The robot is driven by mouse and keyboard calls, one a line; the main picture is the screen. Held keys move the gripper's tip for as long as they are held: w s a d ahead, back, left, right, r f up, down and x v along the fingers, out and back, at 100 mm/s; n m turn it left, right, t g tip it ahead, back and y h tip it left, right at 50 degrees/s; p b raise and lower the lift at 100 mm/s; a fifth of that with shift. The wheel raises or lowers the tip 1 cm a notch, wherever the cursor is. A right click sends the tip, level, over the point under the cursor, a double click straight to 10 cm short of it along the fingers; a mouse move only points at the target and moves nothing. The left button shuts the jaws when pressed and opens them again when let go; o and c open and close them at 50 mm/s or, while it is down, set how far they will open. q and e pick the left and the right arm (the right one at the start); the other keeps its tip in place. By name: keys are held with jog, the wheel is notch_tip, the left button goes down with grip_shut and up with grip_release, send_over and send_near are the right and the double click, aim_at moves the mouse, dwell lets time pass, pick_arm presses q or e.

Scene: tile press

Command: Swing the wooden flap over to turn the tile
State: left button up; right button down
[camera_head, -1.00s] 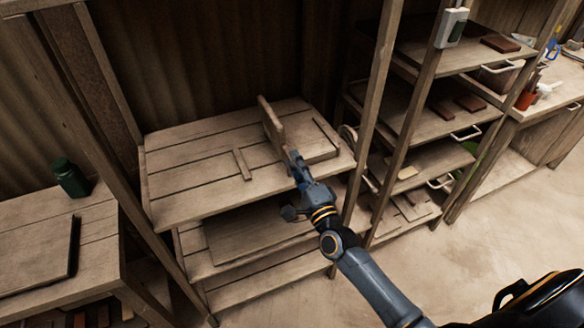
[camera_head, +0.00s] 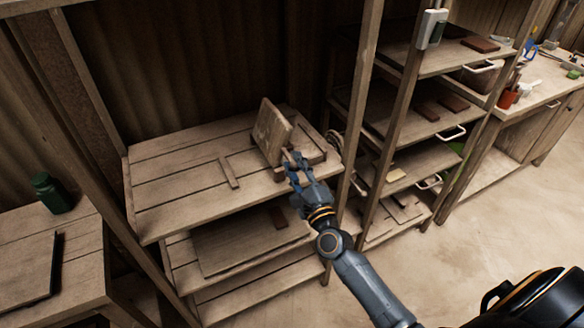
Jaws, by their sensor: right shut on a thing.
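The wooden flap (camera_head: 271,132) stands up on the slatted wooden top (camera_head: 180,175) of the middle rack. Its broad face is turned toward me and it is tilted. My right gripper (camera_head: 292,164) is shut on the flap near its lower right edge. The gripper hides part of the flap and of the frame behind it. I cannot make out a tile at the flap. My left gripper is not in view.
A small brown piece (camera_head: 278,217) lies on the shelf below. Dark brown tiles (camera_head: 453,103) sit on the right rack, behind its upright posts (camera_head: 350,130). A green jar (camera_head: 51,193) stands on the left table. The left half of the slatted top is mostly clear.

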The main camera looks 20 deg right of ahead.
jog(key=shift+d+f+m, duration=0.15)
jog(key=shift+d+m, duration=0.25)
jog(key=shift+m, duration=0.3)
jog(key=shift+h, duration=0.3)
jog(key=c, duration=1)
grip_release()
jog(key=shift+d, duration=0.15)
jog(key=v, duration=1.2)
jog(key=shift+s, duration=0.1)
